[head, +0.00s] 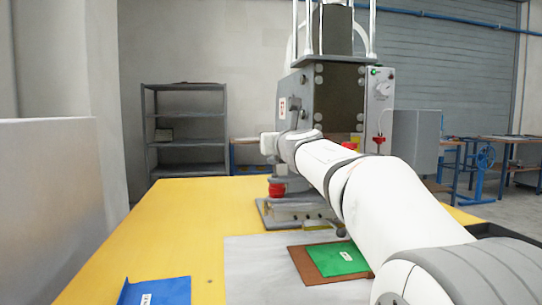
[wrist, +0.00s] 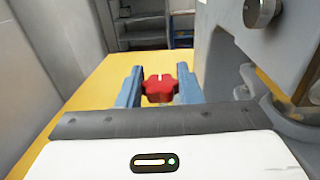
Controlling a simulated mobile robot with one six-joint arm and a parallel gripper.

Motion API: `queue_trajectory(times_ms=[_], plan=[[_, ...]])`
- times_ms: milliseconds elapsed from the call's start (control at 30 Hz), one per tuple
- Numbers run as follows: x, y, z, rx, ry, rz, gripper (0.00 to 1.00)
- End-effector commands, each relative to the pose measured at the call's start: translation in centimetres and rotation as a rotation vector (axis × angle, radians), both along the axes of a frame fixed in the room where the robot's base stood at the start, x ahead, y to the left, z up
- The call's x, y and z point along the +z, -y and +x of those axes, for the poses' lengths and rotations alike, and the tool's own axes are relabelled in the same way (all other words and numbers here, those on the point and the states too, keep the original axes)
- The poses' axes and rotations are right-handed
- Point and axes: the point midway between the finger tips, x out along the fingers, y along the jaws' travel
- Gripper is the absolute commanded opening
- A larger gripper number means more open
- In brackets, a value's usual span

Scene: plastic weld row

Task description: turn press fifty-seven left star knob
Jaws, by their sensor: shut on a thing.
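In the wrist view a red star knob (wrist: 160,87) with several lobes sits between the two blue-grey fingers of my gripper (wrist: 159,84). A short white mark on it points up. The gripper is shut on the knob, one finger at each side. In the head view my white arm reaches to the left side of the grey press (head: 335,95); the fingertips cannot be made out there. A red part (head: 276,189) shows low on the press's left side, below my wrist; I cannot tell whether it is the same knob.
The press stands on a yellow table (head: 170,225). A green sheet (head: 337,258) lies on a brown one on a pale mat, and a blue folder (head: 155,291) lies front left. A control box (head: 380,105) is on the press's right. A dark shelf (head: 187,140) stands behind; the table's left is largely clear.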

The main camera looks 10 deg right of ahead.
Motion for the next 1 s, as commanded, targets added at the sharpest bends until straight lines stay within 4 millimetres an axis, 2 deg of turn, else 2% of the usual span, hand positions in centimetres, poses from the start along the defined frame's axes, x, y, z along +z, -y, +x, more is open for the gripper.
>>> queue_trajectory(times_ms=[333,800,833,1000], plan=[[-0.12,0.14,-0.01,0.106,-0.002,-0.004,0.1],[-0.15,0.1,-0.01,0.119,-0.004,-0.005,0.1],[-0.15,0.1,-0.01,0.119,-0.004,-0.005,0.34],[-0.12,0.09,-0.01,0.119,-0.003,-0.004,0.48]])
